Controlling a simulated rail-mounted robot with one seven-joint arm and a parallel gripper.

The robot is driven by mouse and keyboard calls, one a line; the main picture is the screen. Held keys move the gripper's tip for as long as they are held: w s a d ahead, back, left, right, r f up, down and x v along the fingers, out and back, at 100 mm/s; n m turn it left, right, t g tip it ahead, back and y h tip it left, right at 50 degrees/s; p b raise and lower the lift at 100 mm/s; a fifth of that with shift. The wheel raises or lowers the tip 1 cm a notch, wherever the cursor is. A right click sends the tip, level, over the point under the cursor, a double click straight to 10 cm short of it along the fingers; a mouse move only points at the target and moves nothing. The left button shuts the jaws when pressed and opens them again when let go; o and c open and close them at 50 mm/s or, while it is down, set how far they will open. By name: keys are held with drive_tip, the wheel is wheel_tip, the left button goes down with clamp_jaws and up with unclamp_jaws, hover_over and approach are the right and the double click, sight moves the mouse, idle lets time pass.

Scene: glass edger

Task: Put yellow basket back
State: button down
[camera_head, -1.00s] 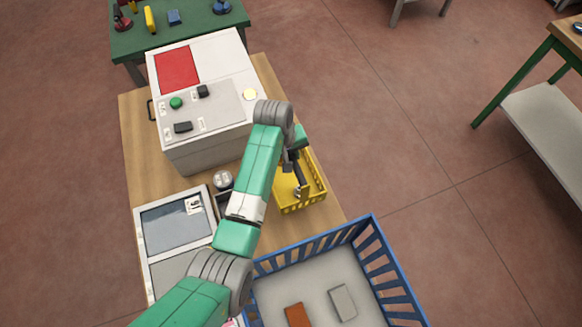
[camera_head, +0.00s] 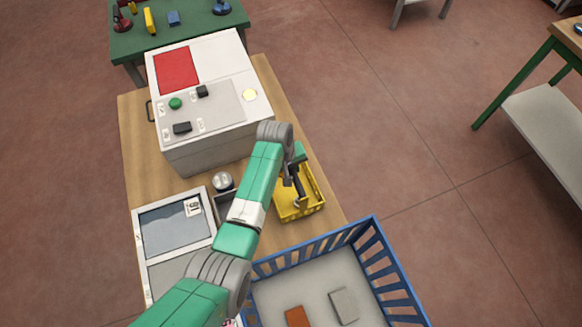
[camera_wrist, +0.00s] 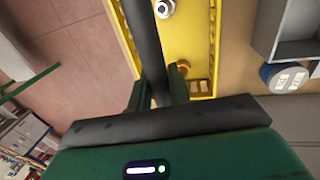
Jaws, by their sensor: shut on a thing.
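The yellow basket (camera_head: 304,213) is at the right edge of the wooden table, between the white machine and the blue crate. My gripper (camera_head: 299,192) is over it and partly hides it. In the wrist view, my gripper (camera_wrist: 158,92) is shut on a dark bar, which looks like the basket's handle. The yellow basket (camera_wrist: 205,45) lies beneath the fingers there. A small round metal piece (camera_wrist: 165,8) and a brass-coloured piece (camera_wrist: 182,67) show in it. I cannot tell whether the basket touches the table.
The white machine (camera_head: 215,125) with a red panel stands behind to the left. Open floor lies to the right.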

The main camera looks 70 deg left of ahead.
drive_tip(key=c, duration=1.3)
unclamp_jaws()
wheel_tip(320, 180, up, 12)
drive_tip(key=s+p, duration=0.2)
drive_tip(key=shift+s, duration=0.2)
drive_tip(key=w+d+r+m+t+y, duration=0.2)
drive_tip(key=w+r+m+t+y, duration=0.1)
drive_tip(key=w+r, duration=0.65)
drive_tip(key=w+d+r+m+t+y, duration=0.1)
drive_tip(key=w+d+r+m+t, duration=0.15)
drive_tip(key=w+d+r, duration=0.4)
drive_tip(key=w+d+r+m+t, duration=0.2)
drive_tip(key=d+r+t, duration=0.15)
drive_tip(key=r, duration=0.55)
drive_tip(key=w+d+r+m+t+y, duration=0.1)
drive_tip(key=w+d+r+m+t, duration=0.1)
drive_tip(key=w+d+r, duration=0.45)
drive_tip(key=s+d+r+m+t+h, duration=0.1)
drive_tip(key=s+d+r+m+t, duration=0.15)
drive_tip(key=d+r, duration=0.45)
drive_tip(key=s+d+r+m+t, duration=0.1)
drive_tip(key=s+d+r+t, duration=0.2)
drive_tip(key=r, duration=0.5)
drive_tip(key=s+d+r+m+t+h, duration=0.4)
drive_tip(key=s+d+r+t, duration=0.2)
drive_tip(key=s+d+r, duration=0.3)
drive_tip(key=d+r, duration=0.4)
drive_tip(key=shift+s+d+m, duration=0.2)
drive_tip(key=shift+s+m, duration=0.1)
